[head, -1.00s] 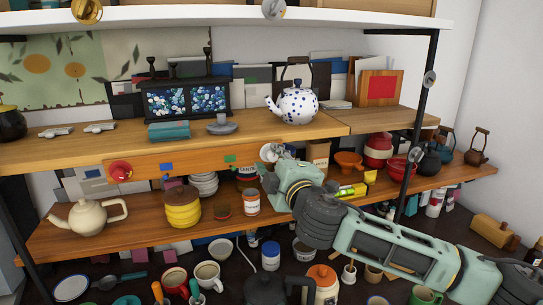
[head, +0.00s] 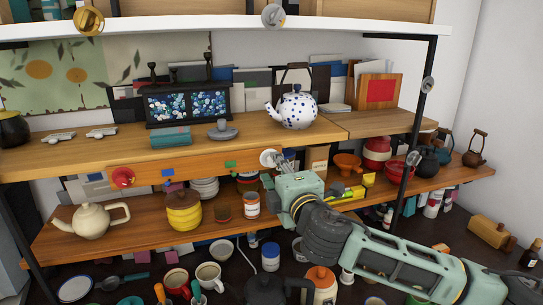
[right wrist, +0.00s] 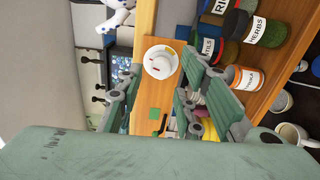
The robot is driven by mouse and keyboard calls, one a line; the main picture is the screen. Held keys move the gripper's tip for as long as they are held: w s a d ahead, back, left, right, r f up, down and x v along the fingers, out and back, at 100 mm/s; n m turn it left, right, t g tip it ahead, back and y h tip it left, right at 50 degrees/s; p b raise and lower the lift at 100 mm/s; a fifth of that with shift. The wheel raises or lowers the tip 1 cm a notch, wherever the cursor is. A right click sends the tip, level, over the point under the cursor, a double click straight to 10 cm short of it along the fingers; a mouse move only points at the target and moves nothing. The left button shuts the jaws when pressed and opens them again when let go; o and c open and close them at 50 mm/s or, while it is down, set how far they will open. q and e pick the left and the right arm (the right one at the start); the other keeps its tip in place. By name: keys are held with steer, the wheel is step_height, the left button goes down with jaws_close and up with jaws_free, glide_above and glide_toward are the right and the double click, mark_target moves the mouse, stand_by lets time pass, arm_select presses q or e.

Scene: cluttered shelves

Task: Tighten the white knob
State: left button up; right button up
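The white knob (head: 268,158) is a round, pale disc on the front edge of the wooden shelf board. It also shows in the right wrist view (right wrist: 161,62), with a small red mark on its face. My right gripper (head: 281,168) is just right of the knob in the head view. In the right wrist view my right gripper (right wrist: 160,78) has its two fingers spread apart, with the knob framed in the gap ahead of them. I see no clear contact. My left gripper is in no view.
A red knob (head: 122,177) sits on the same board to the left. A dotted teapot (head: 297,107) stands on the shelf above. A labelled jar (head: 251,205) and yellow pot (head: 183,211) stand on the shelf below. Mugs and bowls crowd the bottom.

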mark_target(271, 161)
steer(key=shift+w+f, duration=0.1)
steer(key=shift+x, duration=1.2)
